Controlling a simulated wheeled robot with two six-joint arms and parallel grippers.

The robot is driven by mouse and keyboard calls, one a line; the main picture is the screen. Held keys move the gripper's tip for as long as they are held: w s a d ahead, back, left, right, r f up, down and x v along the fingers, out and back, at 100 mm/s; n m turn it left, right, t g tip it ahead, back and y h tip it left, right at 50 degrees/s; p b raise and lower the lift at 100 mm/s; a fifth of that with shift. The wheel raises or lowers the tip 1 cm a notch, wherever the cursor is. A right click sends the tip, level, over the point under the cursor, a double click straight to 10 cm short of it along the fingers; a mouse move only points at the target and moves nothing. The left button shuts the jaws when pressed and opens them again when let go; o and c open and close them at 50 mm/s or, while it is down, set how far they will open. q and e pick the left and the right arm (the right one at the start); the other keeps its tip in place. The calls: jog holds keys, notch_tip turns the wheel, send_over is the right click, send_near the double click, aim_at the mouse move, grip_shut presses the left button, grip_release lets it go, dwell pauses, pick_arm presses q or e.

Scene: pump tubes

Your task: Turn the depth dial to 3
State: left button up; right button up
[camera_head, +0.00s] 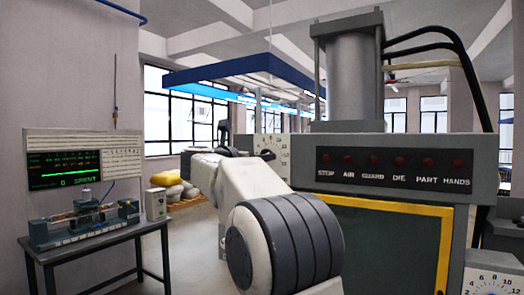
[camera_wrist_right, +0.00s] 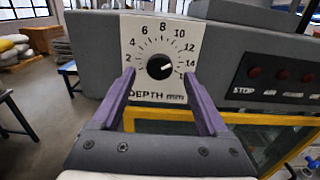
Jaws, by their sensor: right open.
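The depth dial (camera_wrist_right: 159,67) is a round black knob on a white plate marked "DEPTH mm", with numbers around it. Its white pointer mark points right, towards about 14. My right gripper (camera_wrist_right: 159,75) is open, its two purple fingers on either side of the knob, apart from it as far as I can see. The fingers cover the lowest numbers at each end of the scale. In the head view the dial plate (camera_head: 270,147) is partly hidden behind my right arm. My left gripper is in neither view.
The grey machine has a lamp panel (camera_head: 395,172) and a yellow-framed window (camera_head: 380,235) to the right of the dial. A second numbered dial plate (camera_head: 492,277) is at the lower right. A bench (camera_head: 95,240) with a fixture stands left.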

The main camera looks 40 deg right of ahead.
jog(key=x, duration=0.2)
jog(key=shift+w+d+p, duration=0.1)
jog(key=shift+d+p, duration=0.15)
jog(key=shift+p, duration=0.05)
grip_shut()
jog(key=shift+n, duration=0.3)
